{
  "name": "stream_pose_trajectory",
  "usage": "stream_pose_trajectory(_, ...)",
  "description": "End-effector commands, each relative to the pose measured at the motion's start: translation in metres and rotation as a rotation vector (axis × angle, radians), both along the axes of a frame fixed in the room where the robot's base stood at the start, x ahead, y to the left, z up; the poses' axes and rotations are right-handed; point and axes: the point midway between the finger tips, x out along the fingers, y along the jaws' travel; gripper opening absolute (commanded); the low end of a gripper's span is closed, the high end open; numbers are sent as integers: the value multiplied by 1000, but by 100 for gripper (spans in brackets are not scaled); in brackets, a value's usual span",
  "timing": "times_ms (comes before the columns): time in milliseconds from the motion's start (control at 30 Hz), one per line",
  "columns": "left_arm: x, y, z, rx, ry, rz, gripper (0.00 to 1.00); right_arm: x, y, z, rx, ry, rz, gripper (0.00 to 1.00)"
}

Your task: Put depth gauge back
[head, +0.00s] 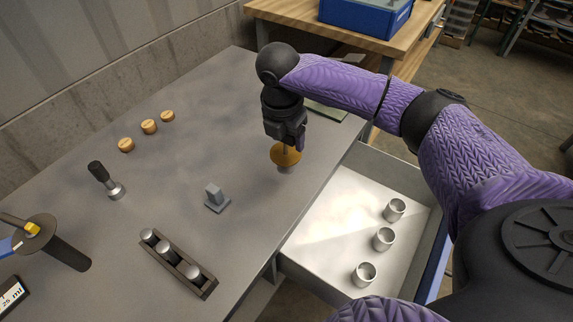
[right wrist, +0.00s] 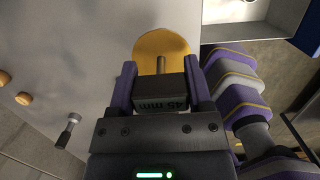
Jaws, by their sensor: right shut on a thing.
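My right gripper (head: 285,138) is over the grey bench near its right edge, pointing down. It is shut on the depth gauge, a dark block (right wrist: 172,92) marked "45 mm" with a thin rod and an orange-yellow disc (head: 286,155). The disc also shows in the right wrist view (right wrist: 150,46), beyond the fingers. A small grey round shape (head: 287,169) shows just under the disc; I cannot tell whether they touch. My left gripper is not in view.
An open drawer (head: 322,215) holds three pale cups. On the bench are a small grey stand (head: 216,198), a rack (head: 180,265) with three metal pieces, a black-handled tool (head: 105,180), three wooden discs (head: 149,127) and a dark disc-topped post (head: 65,252). The bench's far middle is clear.

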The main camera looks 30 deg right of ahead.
Motion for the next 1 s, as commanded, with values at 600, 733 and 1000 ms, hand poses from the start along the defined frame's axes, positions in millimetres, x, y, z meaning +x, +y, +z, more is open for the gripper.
stream_pose_trajectory(600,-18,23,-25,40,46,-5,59,0,1,-68,1,-1,-1,0)
stream_pose_trajectory(733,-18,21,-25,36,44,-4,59,0,1,-69,1,-1,-1,86)
stream_pose_trajectory(1000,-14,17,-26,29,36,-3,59,0,1,-68,1,-1,-1,100)
